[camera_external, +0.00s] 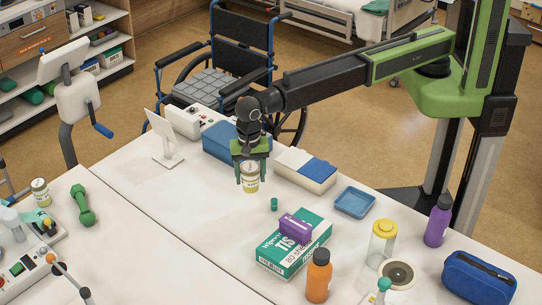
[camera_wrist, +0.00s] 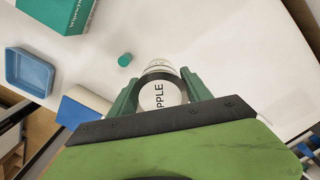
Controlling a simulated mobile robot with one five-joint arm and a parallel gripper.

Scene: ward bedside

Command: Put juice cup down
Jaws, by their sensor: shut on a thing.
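The juice cup (camera_external: 250,178) is a small pale cup with a yellow label. My gripper (camera_external: 251,181) points down and is shut on the cup, with one green finger on each side. In the wrist view my gripper (camera_wrist: 160,92) has both fingers against the cup's sides. The cup is over the white table (camera_external: 190,205); I cannot tell whether its base touches the top.
A small green cap (camera_external: 274,204) stands near the cup. A tissue box (camera_external: 284,258) with a purple box (camera_external: 295,229) lies in front. A blue box (camera_external: 222,143) and a white-and-blue box (camera_external: 304,170) stand behind. A blue tray (camera_external: 355,202) is to the right. Left of the cup is clear.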

